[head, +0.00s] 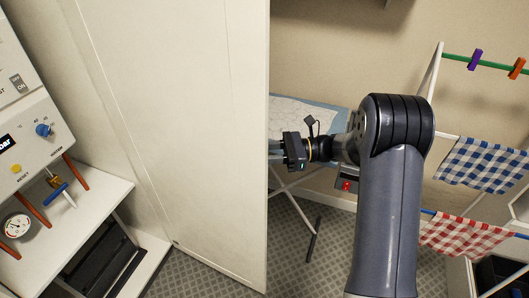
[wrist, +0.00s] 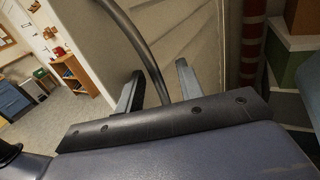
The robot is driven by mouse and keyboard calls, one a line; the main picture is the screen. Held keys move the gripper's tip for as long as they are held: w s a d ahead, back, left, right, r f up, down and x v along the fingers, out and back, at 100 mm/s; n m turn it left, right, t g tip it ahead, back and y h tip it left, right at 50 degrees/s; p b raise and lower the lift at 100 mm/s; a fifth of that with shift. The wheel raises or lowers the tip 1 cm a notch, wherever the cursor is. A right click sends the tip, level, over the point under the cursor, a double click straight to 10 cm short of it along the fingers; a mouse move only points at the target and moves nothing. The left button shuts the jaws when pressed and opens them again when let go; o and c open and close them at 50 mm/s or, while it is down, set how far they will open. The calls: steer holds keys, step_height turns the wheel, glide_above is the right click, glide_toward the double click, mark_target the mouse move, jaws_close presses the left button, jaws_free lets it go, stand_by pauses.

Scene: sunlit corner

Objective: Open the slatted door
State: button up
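The slatted door (wrist: 200,40) shows in the wrist view as a cream surface with faint slanting slat lines, behind the fingers. A dark curved bar handle (wrist: 140,42) runs down in front of it and passes between the two fingers of my gripper (wrist: 160,70). The fingers stand apart, with a gap visible on each side of the bar. In the head view my gripper (head: 274,149) points left, and its fingertips are hidden behind the edge of a tall cream panel (head: 190,130). No slats or handle show there, so I cannot tell how far the door is open.
A clothes airer with a blue checked cloth (head: 482,165) and a red checked cloth (head: 465,237) stands at right. An ironing board (head: 305,112) is behind my arm. A control unit (head: 28,130) sits on a white counter (head: 95,200) at left. Stacked boxes (wrist: 295,45) are at right in the wrist view.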

steer(key=w+d+b, duration=0.2)
steer(key=d, duration=0.8)
steer(key=shift+d, duration=0.35)
steer(key=shift+a, duration=0.15)
steer(key=s+a, duration=0.1)
steer(key=a, duration=0.2)
steer(key=a+p, duration=0.1)
steer(key=a, duration=0.3)
steer(key=s+a+p, duration=0.1)
steer(key=a, duration=0.2)
steer(key=shift+s+a, duration=0.2)
steer(key=shift+s, duration=0.1)
steer(key=shift+w+d, duration=0.1)
